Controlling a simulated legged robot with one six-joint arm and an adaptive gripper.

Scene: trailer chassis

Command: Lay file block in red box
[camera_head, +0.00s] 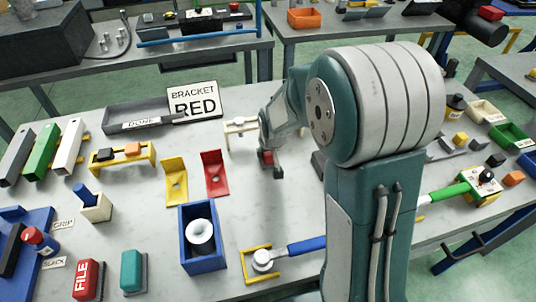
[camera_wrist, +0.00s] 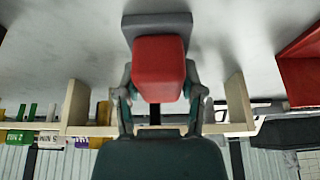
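A red block marked FILE (camera_head: 88,280) stands on a dark grey base at the front left of the table. My gripper (camera_head: 270,163) is over the middle of the table, near a beige stand (camera_head: 240,126). In the wrist view, my gripper's fingers (camera_wrist: 157,95) press on both sides of a red block (camera_wrist: 159,68) with a grey base (camera_wrist: 157,25). No lettering shows on this held block. A red shape (camera_wrist: 302,68) is at the right edge of the wrist view; I cannot tell whether it is a box.
A red bracket (camera_head: 214,174) and a yellow bracket (camera_head: 175,182) stand left of my gripper. A blue box (camera_head: 202,262) holds a white round piece. A grey tray (camera_head: 125,128) and a BRACKET RED sign (camera_head: 193,100) lie behind. My arm hides part of the table.

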